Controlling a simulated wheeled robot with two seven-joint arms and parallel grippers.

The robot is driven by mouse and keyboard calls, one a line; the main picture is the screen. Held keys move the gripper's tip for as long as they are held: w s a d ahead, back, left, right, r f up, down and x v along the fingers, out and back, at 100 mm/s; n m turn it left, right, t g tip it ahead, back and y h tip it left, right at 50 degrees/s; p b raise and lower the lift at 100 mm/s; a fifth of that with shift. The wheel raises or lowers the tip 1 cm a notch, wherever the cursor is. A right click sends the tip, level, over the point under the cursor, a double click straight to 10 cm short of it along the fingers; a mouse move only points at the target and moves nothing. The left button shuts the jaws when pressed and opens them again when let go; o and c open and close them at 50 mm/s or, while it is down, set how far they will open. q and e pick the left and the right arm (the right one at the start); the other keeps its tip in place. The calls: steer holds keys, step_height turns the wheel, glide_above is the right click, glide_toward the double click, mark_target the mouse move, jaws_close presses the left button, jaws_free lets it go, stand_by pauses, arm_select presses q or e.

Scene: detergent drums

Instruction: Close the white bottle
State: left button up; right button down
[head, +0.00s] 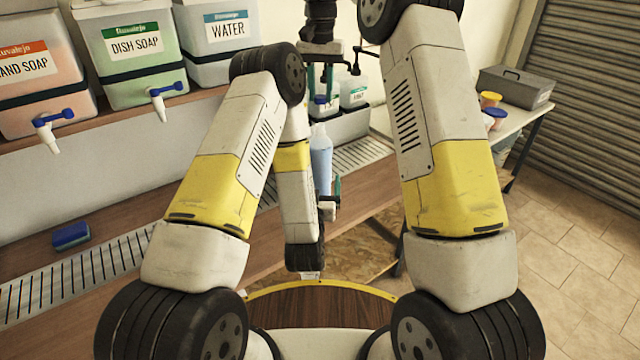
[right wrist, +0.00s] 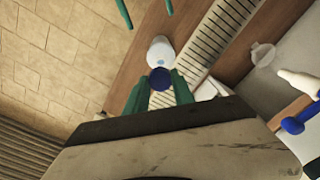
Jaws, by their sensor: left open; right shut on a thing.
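The bottle (head: 321,160), pale blue with a white top, stands upright on the counter in the head view. It also shows as a white round shape (right wrist: 161,50) in the right wrist view. My right gripper (head: 320,84) is above the bottle. In the right wrist view its green fingers (right wrist: 160,90) are shut on a dark blue cap (right wrist: 160,78). The cap appears apart from the bottle, though the gap is hard to judge. My left gripper (head: 333,197) is open beside the bottle's lower part; its far finger is hidden. Its fingertips (right wrist: 146,10) show in the right wrist view.
Drums of hand soap (head: 30,75), dish soap (head: 128,50) and water (head: 218,40) stand on the shelf at left, with taps jutting out. A blue sponge (head: 71,235) lies on the counter near the metal grate (head: 85,287). A side table (head: 520,118) holds a grey toolbox (head: 515,88).

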arm_select(q)
steer(key=shift+s, duration=0.2)
arm_select(e)
steer(key=shift+a+r, duration=0.1)
arm_select(q)
steer(key=w, duration=0.8)
steer(key=w+d, duration=0.1)
steer(key=w, duration=0.3)
steer(key=shift+c, duration=0.4)
jaws_close()
arm_select(e)
glide_above(320, 135)
steer(key=w, duration=0.1)
steer(key=shift+w+f, duration=0.15)
steer(key=shift+f, duration=2.35)
steer(key=shift+f, duration=0.9)
steer(key=shift+f, duration=0.55)
